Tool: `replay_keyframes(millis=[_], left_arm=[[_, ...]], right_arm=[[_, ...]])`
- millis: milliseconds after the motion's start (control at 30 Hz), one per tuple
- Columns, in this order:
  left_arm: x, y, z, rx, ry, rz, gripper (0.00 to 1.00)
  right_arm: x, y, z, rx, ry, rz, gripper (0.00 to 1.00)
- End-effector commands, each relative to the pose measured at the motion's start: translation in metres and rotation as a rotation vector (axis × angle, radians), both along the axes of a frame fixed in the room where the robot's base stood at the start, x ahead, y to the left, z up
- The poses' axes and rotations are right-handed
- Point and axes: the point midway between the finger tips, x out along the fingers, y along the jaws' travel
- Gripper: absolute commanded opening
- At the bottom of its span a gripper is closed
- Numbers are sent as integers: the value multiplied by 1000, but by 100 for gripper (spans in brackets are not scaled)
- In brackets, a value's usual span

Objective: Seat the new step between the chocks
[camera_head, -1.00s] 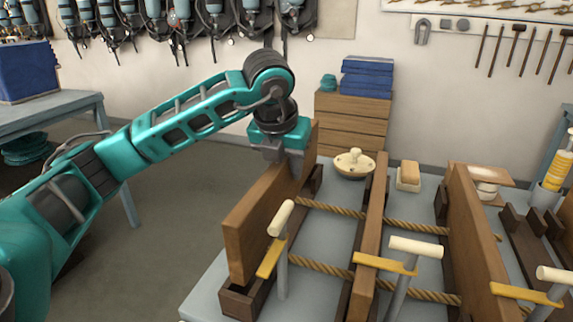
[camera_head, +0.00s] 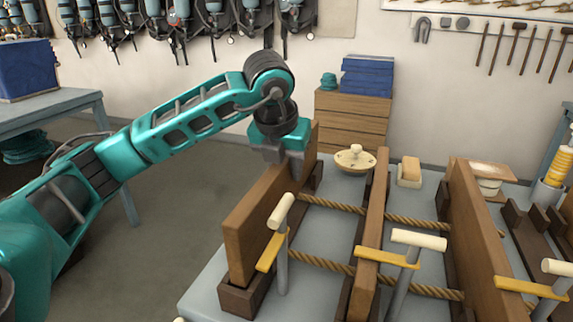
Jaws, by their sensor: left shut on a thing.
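My left gripper (camera_head: 283,155) is shut on the top edge of a brown wooden board, the step (camera_head: 250,222), near its far end. The step stands on edge at the left of the grey table. Its lower edge meets the dark wooden chocks (camera_head: 240,298), one at the near end and one (camera_head: 313,178) at the far end. The step's contact inside the chocks is partly hidden. Two more boards (camera_head: 368,240) (camera_head: 478,235) stand on edge to the right, with ropes (camera_head: 325,206) running between. My right gripper is not in view.
Yellow clamps with pale handles (camera_head: 280,235) (camera_head: 400,255) stand close to the boards. Dark racks (camera_head: 535,240) lie at the right.

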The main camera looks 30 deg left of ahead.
Motion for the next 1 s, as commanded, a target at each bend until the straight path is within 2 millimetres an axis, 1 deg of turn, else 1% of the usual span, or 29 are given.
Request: replay_keyframes(millis=[1000], left_arm=[[0,0,-23,0,-5,1,0]], right_arm=[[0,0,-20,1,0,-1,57]])
